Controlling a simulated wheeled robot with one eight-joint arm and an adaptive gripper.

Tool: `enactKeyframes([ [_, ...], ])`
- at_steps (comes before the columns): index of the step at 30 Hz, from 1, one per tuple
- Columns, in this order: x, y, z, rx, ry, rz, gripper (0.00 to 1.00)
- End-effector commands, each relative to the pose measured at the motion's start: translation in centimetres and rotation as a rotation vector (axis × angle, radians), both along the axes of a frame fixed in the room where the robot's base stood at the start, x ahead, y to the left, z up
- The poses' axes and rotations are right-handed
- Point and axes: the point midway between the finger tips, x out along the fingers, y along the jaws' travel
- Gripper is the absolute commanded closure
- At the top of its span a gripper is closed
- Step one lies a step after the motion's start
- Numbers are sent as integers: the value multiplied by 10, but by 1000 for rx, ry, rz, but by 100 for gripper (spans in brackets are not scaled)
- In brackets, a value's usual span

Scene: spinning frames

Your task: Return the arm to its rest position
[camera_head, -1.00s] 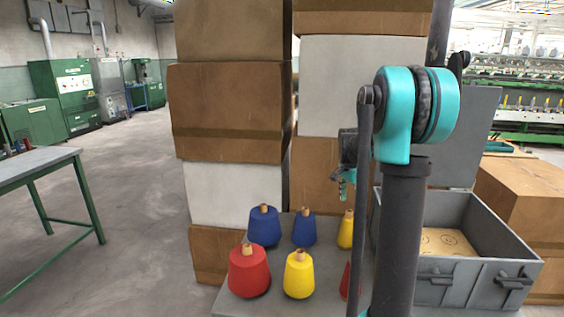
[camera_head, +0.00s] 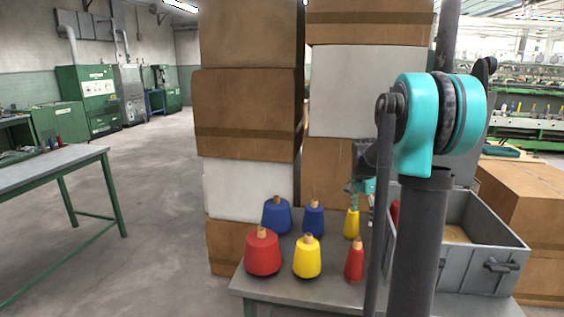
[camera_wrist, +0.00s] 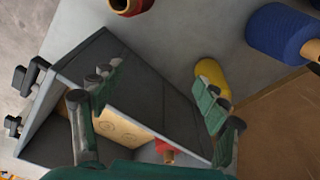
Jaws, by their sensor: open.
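My gripper (camera_head: 358,187) shows in the head view behind my upright arm link, above the grey table, partly hidden. In the wrist view its two green fingers (camera_wrist: 155,108) are spread apart with nothing held between them. The wrist view looks down past them at the open grey bin (camera_wrist: 130,72). A red cone (camera_wrist: 165,150) shows by the bin's inner end, partly hidden. The bin also shows in the head view (camera_head: 462,278), partly behind my arm.
Red (camera_head: 262,255), yellow (camera_head: 307,260) and blue (camera_head: 276,217) thread cones stand on the grey table (camera_head: 285,292). Stacked cartons (camera_head: 248,100) rise behind them. A green-legged table (camera_head: 60,170) stands left. The floor between (camera_head: 165,215) is clear.

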Motion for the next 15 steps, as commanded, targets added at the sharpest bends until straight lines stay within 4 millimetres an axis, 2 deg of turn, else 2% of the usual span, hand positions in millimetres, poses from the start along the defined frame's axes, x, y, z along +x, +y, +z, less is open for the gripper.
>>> enactKeyframes([
  [8,-32,16,-5,-1,-23,141,26],
  [15,-78,37,-17,-10,-56,344,26],
])
